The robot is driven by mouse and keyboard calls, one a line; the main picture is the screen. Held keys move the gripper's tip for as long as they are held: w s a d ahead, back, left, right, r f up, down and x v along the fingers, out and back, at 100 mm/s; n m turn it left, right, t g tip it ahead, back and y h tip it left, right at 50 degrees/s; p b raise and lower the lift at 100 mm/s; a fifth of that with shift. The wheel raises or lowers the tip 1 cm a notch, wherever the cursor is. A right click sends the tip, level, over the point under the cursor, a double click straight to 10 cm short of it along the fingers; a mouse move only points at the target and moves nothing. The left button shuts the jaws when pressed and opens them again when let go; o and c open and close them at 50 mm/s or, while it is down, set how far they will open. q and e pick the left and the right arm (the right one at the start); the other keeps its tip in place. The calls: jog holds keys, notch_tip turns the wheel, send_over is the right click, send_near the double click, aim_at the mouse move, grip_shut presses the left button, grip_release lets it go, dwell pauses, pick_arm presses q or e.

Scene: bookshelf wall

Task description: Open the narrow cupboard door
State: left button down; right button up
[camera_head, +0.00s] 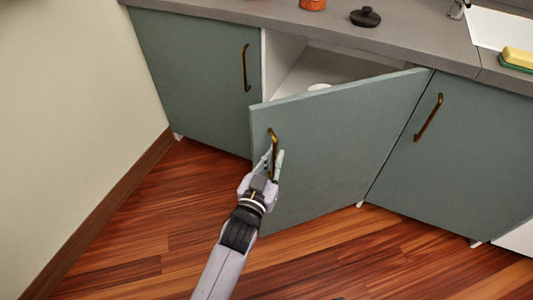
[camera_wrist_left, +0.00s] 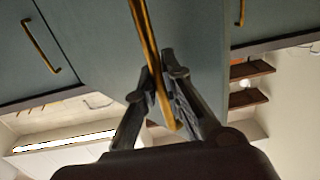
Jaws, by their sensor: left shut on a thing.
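The narrow cupboard door (camera_head: 340,145) is a grey-green panel standing partly open, swung out from its hinge side on the right. Its brass handle (camera_head: 273,143) is near the free left edge. My left gripper (camera_head: 274,165) is shut on this handle; the fingers (camera_wrist_left: 165,85) sit on both sides of the brass bar (camera_wrist_left: 146,40) in the left wrist view. Behind the door the pale cupboard inside (camera_head: 325,68) shows, with a white round item (camera_head: 319,86) partly hidden by the door's top edge. My right gripper is not in view.
Closed grey-green doors with brass handles stand at left (camera_head: 195,75) and right (camera_head: 455,150). The grey counter (camera_head: 410,40) above holds a black lidded item (camera_head: 365,17) and a sponge (camera_head: 517,57).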

pick_arm(q)
jog(key=shift+s+d, duration=0.15)
jog(key=shift+s, duration=0.1)
jog(key=c, duration=1.7)
grip_release()
jog(key=v, duration=1.2)
jog(key=shift+f, duration=0.1)
